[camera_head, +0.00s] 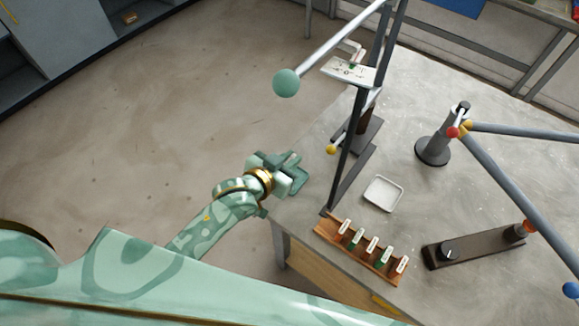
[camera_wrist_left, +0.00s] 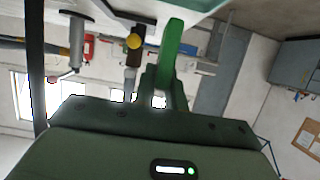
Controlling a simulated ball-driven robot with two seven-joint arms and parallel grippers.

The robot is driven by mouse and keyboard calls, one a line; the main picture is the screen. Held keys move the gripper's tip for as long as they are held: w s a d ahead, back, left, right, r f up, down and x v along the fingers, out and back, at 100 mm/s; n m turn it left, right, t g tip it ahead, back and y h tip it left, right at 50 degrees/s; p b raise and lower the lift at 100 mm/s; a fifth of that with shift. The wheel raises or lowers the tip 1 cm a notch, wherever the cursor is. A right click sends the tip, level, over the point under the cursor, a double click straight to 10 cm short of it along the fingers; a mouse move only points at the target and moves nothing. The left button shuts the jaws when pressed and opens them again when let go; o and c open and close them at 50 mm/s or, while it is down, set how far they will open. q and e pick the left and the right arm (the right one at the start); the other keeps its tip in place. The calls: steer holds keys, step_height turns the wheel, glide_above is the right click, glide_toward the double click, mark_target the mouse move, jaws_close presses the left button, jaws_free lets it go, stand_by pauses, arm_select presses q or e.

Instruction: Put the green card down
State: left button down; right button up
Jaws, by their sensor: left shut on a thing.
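My left gripper (camera_head: 296,172) is at the left edge of the grey table, left of the dark upright frame. In the left wrist view its fingers (camera_wrist_left: 165,92) are shut on a bright green thing (camera_wrist_left: 172,45), seen nearly edge-on, which looks like the green card. I cannot make this card out in the head view. A wooden rack (camera_head: 350,250) near the table's front edge holds several white cards with coloured lower ends, one of them green (camera_head: 384,258). My right gripper is not in view.
The dark frame (camera_head: 349,150) stands upright close to the gripper, with a rod ending in a green ball (camera_head: 286,83). A shallow white tray (camera_head: 383,193) lies right of it. A grey post (camera_head: 433,150) and dark bar (camera_head: 470,248) stand farther right. Bare tabletop lies between them.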

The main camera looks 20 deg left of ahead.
arm_select(q)
steer(key=shift+w+a+f, duration=0.15)
steer(key=shift+w+f, duration=0.25)
steer(key=shift+f, duration=0.15)
step_height(320, 180, down, 4)
steer(key=shift+w+a+r+b, duration=0.1)
steer(key=shift+r+b, duration=0.15)
steer(key=shift+b, duration=0.65)
steer(key=shift+r, duration=0.15)
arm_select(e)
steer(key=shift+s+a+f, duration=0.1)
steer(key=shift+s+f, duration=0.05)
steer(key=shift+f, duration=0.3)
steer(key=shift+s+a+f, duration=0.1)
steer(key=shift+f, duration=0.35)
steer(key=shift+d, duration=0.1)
arm_select(q)
steer(key=c, duration=1.5)
jaws_free()
steer(key=shift+o, duration=0.2)
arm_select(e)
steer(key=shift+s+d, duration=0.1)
